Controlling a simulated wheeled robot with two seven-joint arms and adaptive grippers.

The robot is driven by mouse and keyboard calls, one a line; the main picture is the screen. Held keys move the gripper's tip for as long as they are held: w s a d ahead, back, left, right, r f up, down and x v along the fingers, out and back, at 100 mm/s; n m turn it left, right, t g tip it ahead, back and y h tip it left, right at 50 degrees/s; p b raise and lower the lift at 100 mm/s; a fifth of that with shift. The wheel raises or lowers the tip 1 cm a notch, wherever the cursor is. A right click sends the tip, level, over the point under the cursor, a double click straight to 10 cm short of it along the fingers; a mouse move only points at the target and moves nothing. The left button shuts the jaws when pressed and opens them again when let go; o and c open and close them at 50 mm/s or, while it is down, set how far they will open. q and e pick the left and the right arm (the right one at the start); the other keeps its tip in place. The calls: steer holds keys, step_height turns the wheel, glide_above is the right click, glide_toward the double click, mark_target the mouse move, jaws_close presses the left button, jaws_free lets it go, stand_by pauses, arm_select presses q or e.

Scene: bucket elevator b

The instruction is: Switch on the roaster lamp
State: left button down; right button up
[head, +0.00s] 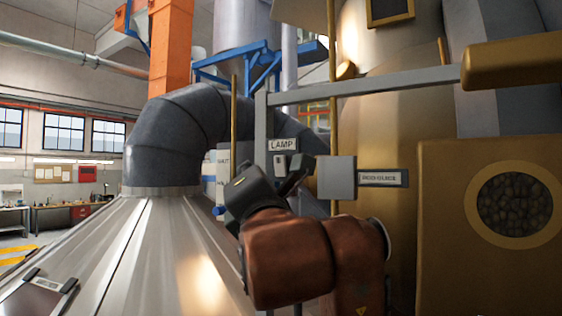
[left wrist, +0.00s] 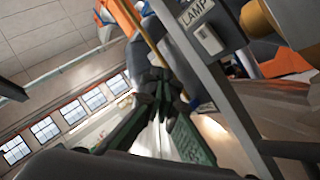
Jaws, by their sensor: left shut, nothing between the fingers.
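A white LAMP label (head: 283,144) sits on a grey upright post in the middle of the head view. Just below it is a small light switch (head: 279,165), partly hidden by my gripper. In the left wrist view the label (left wrist: 196,11) and the switch (left wrist: 207,40) show at the upper right, and the switch face looks pale with a small darker part. Whether it is on or off I cannot tell. My left gripper (head: 301,165) is shut and empty, overlapping the switch's lower right in the head view. In the left wrist view its fingertips (left wrist: 157,78) are apart from the switch, to its lower left.
The grey post (head: 261,130) and a horizontal bar (head: 365,83) frame the switch. A grey box (head: 336,177) with a label plate (head: 383,179) is to the right. The brass roaster front (head: 440,250) with its round bean window stands further right. A metal hood (head: 150,235) fills the lower left.

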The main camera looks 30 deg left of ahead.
mark_target(280, 166)
arm_select(q)
steer(key=w+p, duration=0.1)
steer(key=w, duration=0.1)
steer(key=w+r+p, duration=0.1)
steer(key=w, duration=0.1)
steer(key=w+p, duration=0.1)
steer(key=w, duration=0.2)
steer(key=shift+d+r+p, duration=0.35)
steer(key=shift+r, duration=0.05)
arm_select(e)
steer(key=w+r, duration=0.2)
steer(key=r, duration=0.2)
steer(key=shift+w+a, duration=0.25)
steer(key=shift+w, duration=0.15)
arm_select(q)
steer(key=shift+w, duration=0.1)
arm_select(e)
steer(key=shift+s+a, duration=0.1)
arm_select(q)
steer(key=shift+w+r+p, duration=0.1)
steer(key=shift+w+p, duration=0.25)
steer(key=shift+p, duration=0.1)
arm_select(e)
steer(key=shift+a+r, duration=0.1)
steer(key=shift+r, duration=0.25)
